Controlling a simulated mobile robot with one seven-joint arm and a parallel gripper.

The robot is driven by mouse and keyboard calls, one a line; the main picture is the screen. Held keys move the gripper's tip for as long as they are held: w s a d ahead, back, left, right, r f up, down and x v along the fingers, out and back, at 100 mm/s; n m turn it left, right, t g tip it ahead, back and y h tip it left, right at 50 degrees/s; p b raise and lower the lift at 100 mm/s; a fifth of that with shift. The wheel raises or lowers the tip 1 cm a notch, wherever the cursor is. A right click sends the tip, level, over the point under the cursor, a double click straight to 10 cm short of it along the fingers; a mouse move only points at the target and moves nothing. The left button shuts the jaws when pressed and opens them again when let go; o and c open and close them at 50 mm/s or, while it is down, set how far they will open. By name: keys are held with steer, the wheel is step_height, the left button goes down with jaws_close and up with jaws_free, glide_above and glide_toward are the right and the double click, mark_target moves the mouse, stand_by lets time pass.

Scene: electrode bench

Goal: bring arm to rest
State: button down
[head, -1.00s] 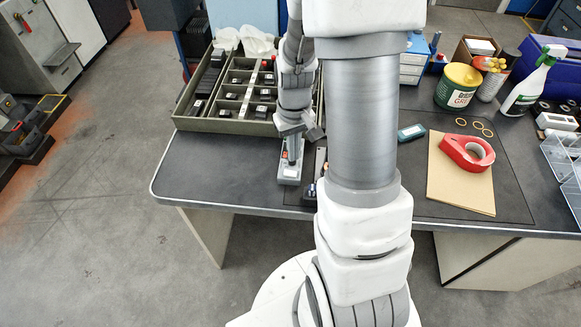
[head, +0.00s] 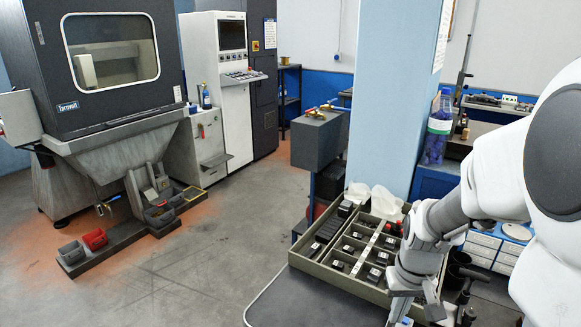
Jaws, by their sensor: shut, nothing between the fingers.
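My arm (head: 495,165) comes in from the right edge, white with grey joints. It bends down at the bottom right, over the front corner of the dark bench. My gripper (head: 406,292) is at the bottom edge, just right of the compartment tray's near side, pointing down. It is shut with nothing held. Its fingertips are hard to make out and partly cut off by the frame's bottom edge.
The compartment tray (head: 322,271) holds several small dark blocks. White cloths (head: 386,201) lie behind it. A blue column (head: 393,90) rises at the back. A large machine (head: 110,75) and a white cabinet (head: 219,80) stand left, with open floor (head: 190,275) before them.

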steer(key=s+a+r+t+p, duration=0.1)
steer(key=s+a+r, duration=0.3)
steer(key=r, duration=0.5)
steer(key=s+a+r+t+p, duration=0.1)
steer(key=s+a+r+t, duration=0.2)
steer(key=s+r, duration=0.5)
steer(key=shift+a+r+n, duration=0.3)
steer(key=shift+a+r, duration=0.15)
steer(key=shift+r, duration=0.5)
